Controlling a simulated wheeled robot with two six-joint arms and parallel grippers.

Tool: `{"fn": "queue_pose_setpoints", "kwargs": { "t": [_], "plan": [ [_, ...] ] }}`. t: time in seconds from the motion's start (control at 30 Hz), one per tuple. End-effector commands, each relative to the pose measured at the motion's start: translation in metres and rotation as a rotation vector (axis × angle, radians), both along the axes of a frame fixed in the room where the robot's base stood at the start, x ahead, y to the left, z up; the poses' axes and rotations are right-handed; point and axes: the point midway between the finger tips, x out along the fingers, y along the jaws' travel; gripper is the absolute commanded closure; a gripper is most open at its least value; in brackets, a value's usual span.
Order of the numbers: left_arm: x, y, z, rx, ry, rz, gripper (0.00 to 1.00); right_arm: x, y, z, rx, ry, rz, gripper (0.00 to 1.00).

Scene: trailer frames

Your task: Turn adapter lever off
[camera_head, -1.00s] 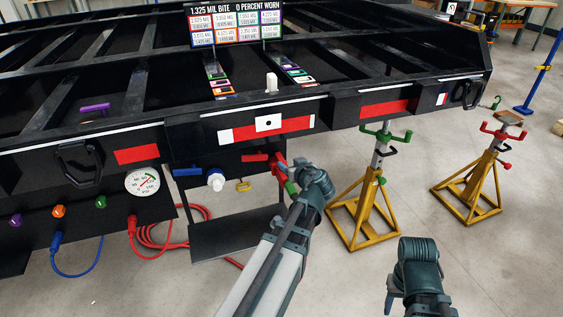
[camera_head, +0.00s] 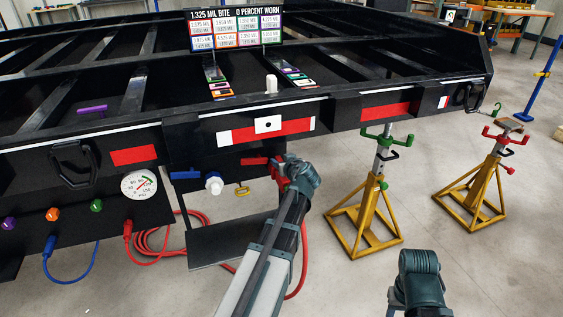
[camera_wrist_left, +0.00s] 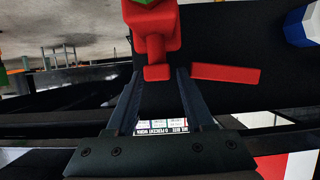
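The red adapter (camera_head: 279,171) is on the trailer's front face, with its red lever (camera_head: 254,161) reaching left. In the left wrist view, which looks upside down, the adapter's red body (camera_wrist_left: 155,30) has a green part at the top edge, and the red bar-like lever (camera_wrist_left: 225,74) lies to its right. My left gripper (camera_wrist_left: 157,77) is open; its fingertips are on either side of the adapter's red stub, and the lever is outside the right finger. Contact cannot be told. My left wrist (camera_head: 303,174) hides part of the adapter. My right arm (camera_head: 422,280) is at the lower right; its fingers cannot be made out.
A blue lever (camera_head: 184,173) and a white-and-blue fitting (camera_head: 214,183) are left of the adapter. A black shelf (camera_head: 225,242) hangs below. A red hose (camera_head: 302,258) loops near my left arm. Yellow jack stands (camera_head: 364,222) are to the right. Open floor lies in front.

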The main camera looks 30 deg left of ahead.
Motion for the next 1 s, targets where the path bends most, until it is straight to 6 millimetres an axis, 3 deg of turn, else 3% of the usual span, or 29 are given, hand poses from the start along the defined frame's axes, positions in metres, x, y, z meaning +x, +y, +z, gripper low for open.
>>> {"fn": "queue_pose_setpoints", "kwargs": {
  "t": [0.03,0.27,0.67,1.0],
  "plan": [
    [-0.0001,-0.0001,0.0,0.0,0.0,0.0,0.59,0.0,0.0,0.0,0.0,0.0,0.0,0.5],
    [-0.0001,-0.0002,0.0,0.0,0.0,0.0,1.0,0.0,0.0,0.0,0.0,0.0,0.0,0.5],
    [-0.001,-0.0002,-0.0002,-0.001,0.001,-0.024,1.0,0.0,0.0,0.0,0.0,0.0,0.0,0.5],
    [-0.0008,-0.0008,0.0001,-0.002,-0.002,-0.192,1.0,0.0,0.0,0.0,0.0,0.0,0.0,0.5]
  ]
}}
